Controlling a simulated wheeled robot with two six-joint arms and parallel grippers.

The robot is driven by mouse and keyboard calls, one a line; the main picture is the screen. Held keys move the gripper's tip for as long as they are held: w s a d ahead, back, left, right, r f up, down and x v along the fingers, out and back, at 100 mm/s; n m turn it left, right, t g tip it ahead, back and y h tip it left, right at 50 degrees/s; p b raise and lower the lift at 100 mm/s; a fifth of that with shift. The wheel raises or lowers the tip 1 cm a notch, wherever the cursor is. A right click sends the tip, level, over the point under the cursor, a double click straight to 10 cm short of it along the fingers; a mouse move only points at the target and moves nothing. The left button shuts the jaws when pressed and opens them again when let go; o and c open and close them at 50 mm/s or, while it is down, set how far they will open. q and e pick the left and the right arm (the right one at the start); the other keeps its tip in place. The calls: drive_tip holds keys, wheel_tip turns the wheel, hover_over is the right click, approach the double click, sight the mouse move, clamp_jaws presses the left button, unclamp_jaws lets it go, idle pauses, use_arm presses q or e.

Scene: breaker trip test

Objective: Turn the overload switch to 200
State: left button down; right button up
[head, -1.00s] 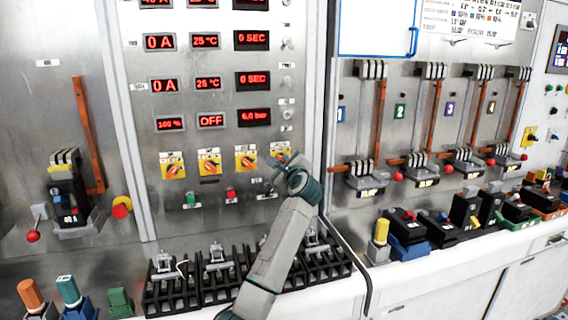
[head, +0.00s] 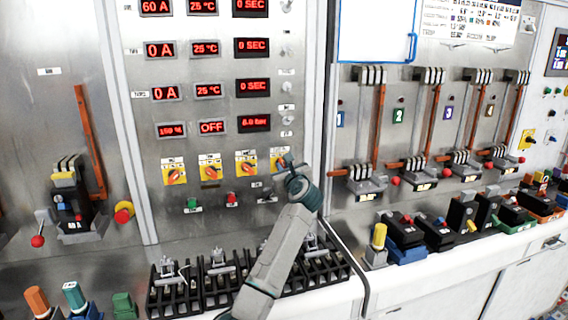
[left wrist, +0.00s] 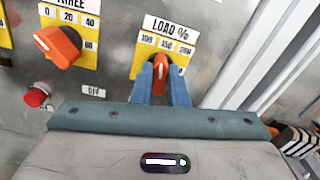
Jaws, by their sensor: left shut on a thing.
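The overload switch is an orange knob (left wrist: 159,61) on a yellow plate labelled LOAD %, with 100, 150 and 200 marked along its top. Its white pointer mark stands roughly upright, toward the middle mark, 150. My left gripper (left wrist: 161,77) has its two blue fingers around the knob, one on each side, and is shut on it. In the head view the yellow plate (head: 278,157) is the rightmost of the row, and the gripper (head: 287,166) partly covers its knob. My right gripper is not in view.
Another orange knob (left wrist: 58,43) on a yellow plate is to the left, with a red button (left wrist: 37,95) below it. Red-digit displays (head: 211,127) are above the switches. Black breakers (head: 222,275) stand on the ledge below my left arm. A vertical panel edge is close on the right.

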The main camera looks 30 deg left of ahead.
use_arm(q)
drive_tip(key=m+p, duration=0.1)
drive_tip(key=m, duration=0.1)
drive_tip(key=m+p, duration=0.1)
drive_tip(key=p, duration=0.1)
drive_tip(key=shift+r+m, duration=0.2)
drive_tip(key=shift+m, duration=0.2)
drive_tip(key=m+p, duration=0.4)
drive_tip(key=shift+w+d, duration=0.1)
drive_tip(key=shift+f+m+p, duration=0.25)
drive_tip(key=shift+m+p, duration=1.5)
drive_tip(key=shift+m, duration=0.05)
drive_tip(key=c, duration=1.4)
unclamp_jaws()
drive_tip(key=shift+c, duration=0.2)
